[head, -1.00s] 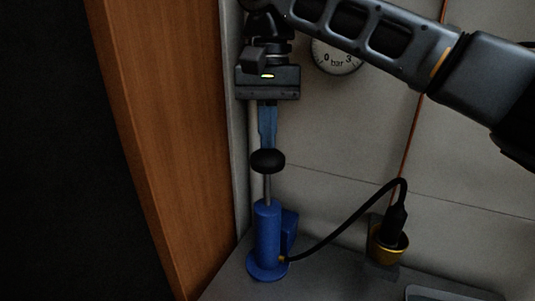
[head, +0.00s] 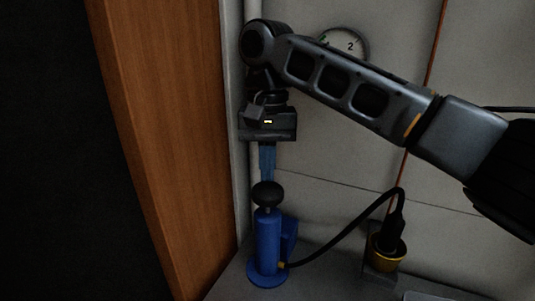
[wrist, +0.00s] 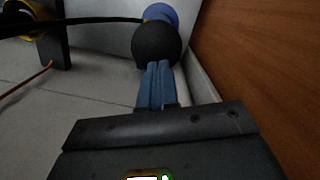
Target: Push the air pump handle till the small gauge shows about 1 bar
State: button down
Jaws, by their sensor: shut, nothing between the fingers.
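The blue air pump (head: 268,243) stands upright on a grey surface. Its black ball handle (head: 267,195) sits low, just above the top of the pump body, with almost no rod showing. My gripper (head: 267,180) is shut and empty, pointing down with its blue fingertips at the top of the handle. In the wrist view the fingertips (wrist: 159,66) reach the black ball (wrist: 157,44), and the blue pump base (wrist: 161,14) shows behind it. The small round gauge (head: 346,44) on the wall is partly covered by my arm; a "2" shows, but its needle cannot be read clearly.
A black hose (head: 343,235) runs from the pump to a yellow-rimmed fitting (head: 387,250) on the right. A wooden panel (head: 178,150) stands close on the left. A thin copper-coloured pipe (head: 425,90) runs down the pale wall.

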jog(key=shift+w+r, duration=0.2)
jog(key=shift+w, duration=0.55)
notch_tip(320, 180, up, 8)
jog(key=shift+w, duration=0.4)
dwell(1.5)
